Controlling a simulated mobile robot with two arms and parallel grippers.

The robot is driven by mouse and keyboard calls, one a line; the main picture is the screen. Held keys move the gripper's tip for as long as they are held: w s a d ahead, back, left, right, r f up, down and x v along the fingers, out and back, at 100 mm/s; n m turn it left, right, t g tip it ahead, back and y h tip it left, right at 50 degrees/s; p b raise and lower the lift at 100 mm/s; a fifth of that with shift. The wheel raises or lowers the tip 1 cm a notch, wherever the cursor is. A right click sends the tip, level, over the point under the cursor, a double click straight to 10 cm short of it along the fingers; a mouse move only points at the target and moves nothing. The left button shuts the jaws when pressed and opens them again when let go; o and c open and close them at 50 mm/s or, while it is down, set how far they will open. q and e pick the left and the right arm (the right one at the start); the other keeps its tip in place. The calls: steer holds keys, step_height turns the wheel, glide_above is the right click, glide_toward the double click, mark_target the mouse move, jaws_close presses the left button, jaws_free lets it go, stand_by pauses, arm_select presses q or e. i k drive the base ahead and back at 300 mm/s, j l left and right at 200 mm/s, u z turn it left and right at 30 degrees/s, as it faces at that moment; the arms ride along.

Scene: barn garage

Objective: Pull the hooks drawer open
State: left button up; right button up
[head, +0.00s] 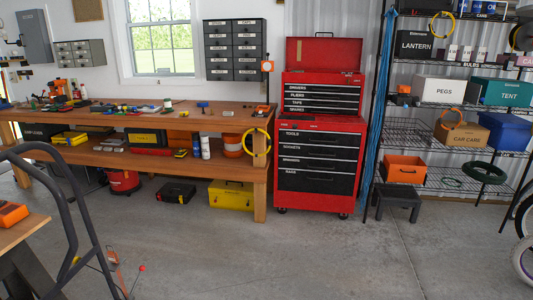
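No drawer label can be read for certain as hooks. A dark grey cabinet of small labelled drawers (235,50) hangs on the back wall, right of the window; its drawers look shut. A smaller grey drawer cabinet (79,53) hangs left of the window, its labels too small to read. The red tool chest (288,125) has black drawers with white labels such as pliers, tape and tools; its top lid is raised and its drawers look shut. Neither of my grippers is in view.
A wooden workbench (190,122) with tools runs below both wall cabinets. Wire shelves (408,130) with bins stand right, a black stool (397,202) before them. A dark curved tubular handle (62,190) and table corner (18,232) are near left. The middle floor is clear.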

mark_target(222, 51)
steer(key=i, duration=2.25)
steer(key=i+u, duration=0.25)
steer(key=i, duration=0.25)
steer(key=i+l+u, duration=0.15)
steer(key=i+u, duration=0.15)
steer(key=i, duration=0.2)
steer(key=i+l+u, duration=0.25)
steer(key=i, duration=0.25)
